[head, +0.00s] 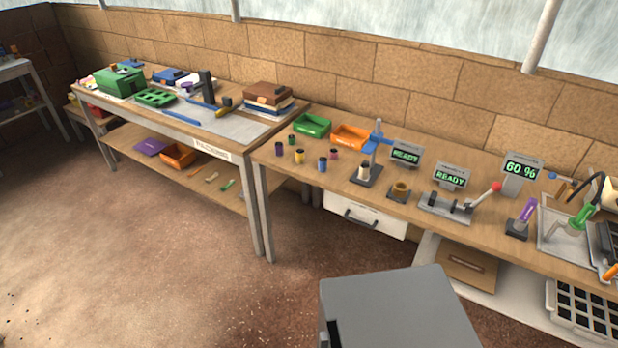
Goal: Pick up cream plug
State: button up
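My gripper is not in view.
Several coloured cylinders, including a purple (279,149), a yellow (299,156) and a blue one (322,164), stand left of the press. Green (311,125) and orange (351,137) trays lie behind. A brown ring on a base (400,190) sits to the right. Floor before the benches is clear.

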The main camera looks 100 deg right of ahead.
aim_at(364, 167)
jog(key=z, duration=0.05)
jog(key=i, duration=1.15)
jog(key=z, duration=3.6)
jog(key=i, duration=1.5)
jog(key=u, duration=0.05)
